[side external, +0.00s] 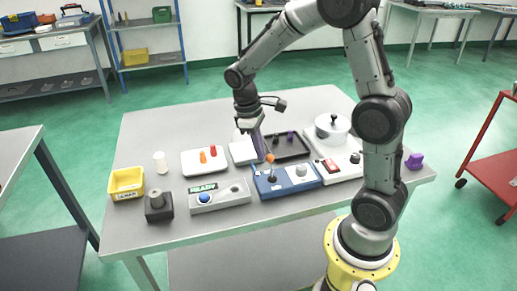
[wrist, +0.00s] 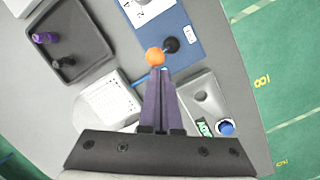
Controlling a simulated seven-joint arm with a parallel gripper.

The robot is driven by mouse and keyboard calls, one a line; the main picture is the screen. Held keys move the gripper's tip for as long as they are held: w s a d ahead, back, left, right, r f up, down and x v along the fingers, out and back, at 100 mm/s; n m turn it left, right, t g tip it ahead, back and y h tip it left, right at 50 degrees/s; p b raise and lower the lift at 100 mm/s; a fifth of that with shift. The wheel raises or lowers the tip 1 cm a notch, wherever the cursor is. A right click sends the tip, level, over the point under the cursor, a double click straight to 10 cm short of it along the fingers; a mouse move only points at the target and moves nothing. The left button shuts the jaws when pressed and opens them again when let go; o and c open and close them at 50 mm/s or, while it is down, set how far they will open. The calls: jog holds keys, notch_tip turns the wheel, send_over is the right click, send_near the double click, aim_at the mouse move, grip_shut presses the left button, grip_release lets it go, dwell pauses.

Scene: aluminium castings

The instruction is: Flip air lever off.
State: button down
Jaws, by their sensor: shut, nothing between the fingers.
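The blue control box (side external: 287,181) stands at the front middle of the table. A lever with an orange ball tip (side external: 270,158) rises from a black base (side external: 272,180) at its left end. In the wrist view the orange ball (wrist: 154,57) shows beside the black base (wrist: 171,45) on the blue box (wrist: 178,22). My gripper (side external: 262,157) is just behind the ball. In the wrist view its purple fingers (wrist: 157,72) are together and empty, with tips close to the ball; whether they touch it I cannot tell.
A grey panel (side external: 234,194) with a blue button is left of the blue box. A white panel (side external: 352,165) and pot (side external: 333,129) stand to the right.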

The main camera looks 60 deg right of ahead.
jog(key=shift+s+a, duration=0.15)
jog(key=shift+s+a+r+t+h, duration=0.25)
jog(key=shift+s+a+t+h, duration=0.45)
jog(key=shift+t+h, duration=0.35)
jog(key=shift+s+a+t+h, duration=0.2)
jog(key=shift+s+t+h, duration=0.05)
jog(key=shift+h, duration=0.1)
jog(key=shift+s+a+f, duration=0.1)
jog(key=shift+s+a, duration=0.45)
jog(key=shift+s, duration=0.05)
dwell(0.5)
jog(key=shift+s+a+f, duration=0.15)
jog(key=shift+s+a, duration=0.15)
jog(key=shift+s, duration=0.05)
dwell(0.3)
jog(key=shift+w+r, duration=0.1)
jog(key=shift+r, duration=0.8)
